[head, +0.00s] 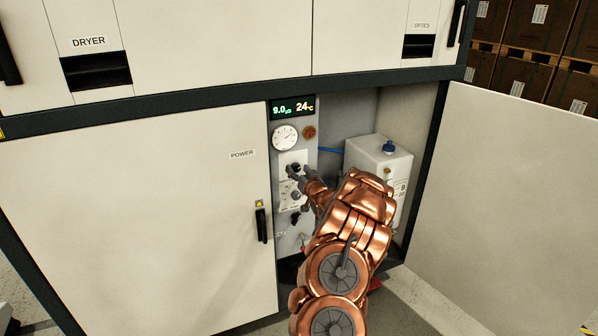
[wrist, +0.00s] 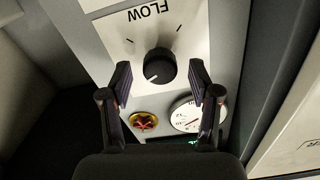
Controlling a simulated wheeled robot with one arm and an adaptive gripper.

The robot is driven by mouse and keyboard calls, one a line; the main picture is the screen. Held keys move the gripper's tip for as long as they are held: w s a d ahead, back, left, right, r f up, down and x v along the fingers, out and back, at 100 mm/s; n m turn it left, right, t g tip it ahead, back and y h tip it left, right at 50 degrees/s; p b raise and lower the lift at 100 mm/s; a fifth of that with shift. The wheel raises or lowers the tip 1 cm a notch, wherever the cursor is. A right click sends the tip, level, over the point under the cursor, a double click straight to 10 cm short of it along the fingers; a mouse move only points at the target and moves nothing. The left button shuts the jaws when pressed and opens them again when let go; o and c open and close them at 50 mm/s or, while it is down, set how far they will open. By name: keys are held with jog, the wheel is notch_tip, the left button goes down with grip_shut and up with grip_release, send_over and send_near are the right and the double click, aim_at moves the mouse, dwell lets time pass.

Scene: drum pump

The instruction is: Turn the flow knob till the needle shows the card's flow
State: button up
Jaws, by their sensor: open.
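The black flow knob (wrist: 159,66) sits on a white plate marked FLOW, upside down in the wrist view. A pale line on the knob points to the lower left there. My gripper (wrist: 160,85) is open, with one finger on each side of the knob; I cannot tell whether either touches it. In the head view my gripper (head: 296,172) is at the knob on the narrow panel. The round white gauge (head: 285,138) is above the knob; it also shows in the wrist view (wrist: 185,115), partly behind a finger. Its needle reading is too small to tell. No card is clearly readable.
A lit display (head: 293,108) reads 9.0 and 24 °C above the gauge. A red-and-yellow round fitting (head: 309,132) is beside the gauge. A white canister (head: 380,165) with a blue cap stands right of the panel. The POWER door (head: 150,210) is left, an open door (head: 510,200) right.

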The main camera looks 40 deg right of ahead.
jog(key=v, duration=1.2)
dwell(0.6)
jog(key=a+r+n+g+y, duration=0.2)
jog(key=a+n+g+y, duration=0.45)
jog(key=a, duration=1.95)
jog(key=s+a+r+g, duration=0.1)
jog(key=s+a+g, duration=0.3)
jog(key=s+a, duration=0.3)
jog(key=s+a+r+g, duration=0.1)
jog(key=s+a+g, duration=0.3)
jog(key=s, duration=1.3)
jog(key=s+a+r+g, duration=0.2)
jog(key=s+a+g, duration=0.2)
jog(key=s+a, duration=0.6)
jog(key=s, duration=0.3)
